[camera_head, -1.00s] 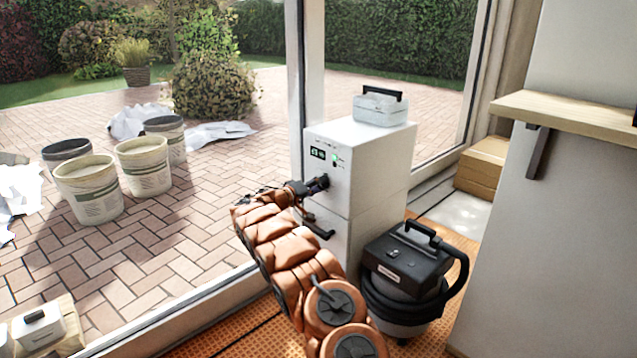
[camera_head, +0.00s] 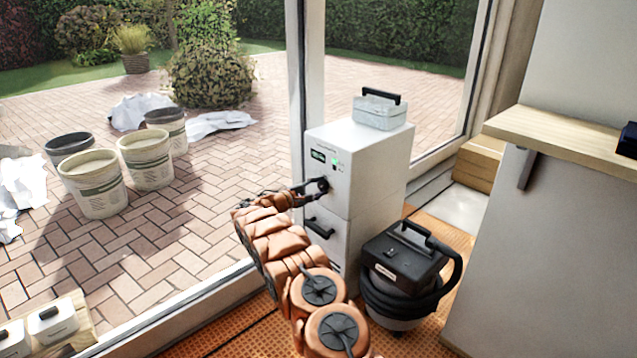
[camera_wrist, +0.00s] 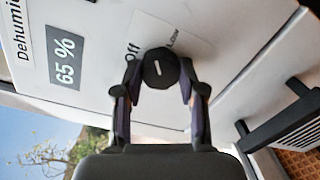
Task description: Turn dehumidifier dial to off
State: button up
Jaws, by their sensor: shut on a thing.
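The white dehumidifier (camera_head: 382,165) stands by the glass door frame, with a small display (camera_head: 318,155) and a green light on its front. In the wrist view the display (camera_wrist: 65,57) reads 65 %. My gripper (camera_wrist: 158,80) is shut on the dial, one finger on each side. In the head view my gripper (camera_head: 312,188) reaches the front panel from the left.
A black-topped vacuum (camera_head: 402,262) stands close to the right of the dehumidifier. A light case (camera_head: 380,112) with a black handle rests on top. A drawer-like handle (camera_head: 320,229) is below the dial. A wooden counter (camera_head: 560,135) is at the right. Buckets (camera_head: 146,160) stand outside.

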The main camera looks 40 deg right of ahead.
jog(key=n+p, duration=0.3)
jog(key=n, duration=0.3)
jog(key=shift+r+p, duration=0.1)
jog(key=shift+p, duration=0.2)
jog(key=shift+f+n+p, duration=0.2)
jog(key=shift+n+p, duration=0.4)
jog(key=shift+n, duration=1.4)
jog(key=o, duration=1.1)
jog(key=shift+o, duration=0.2)
jog(key=a, duration=1.2)
jog(key=shift+w, duration=0.45)
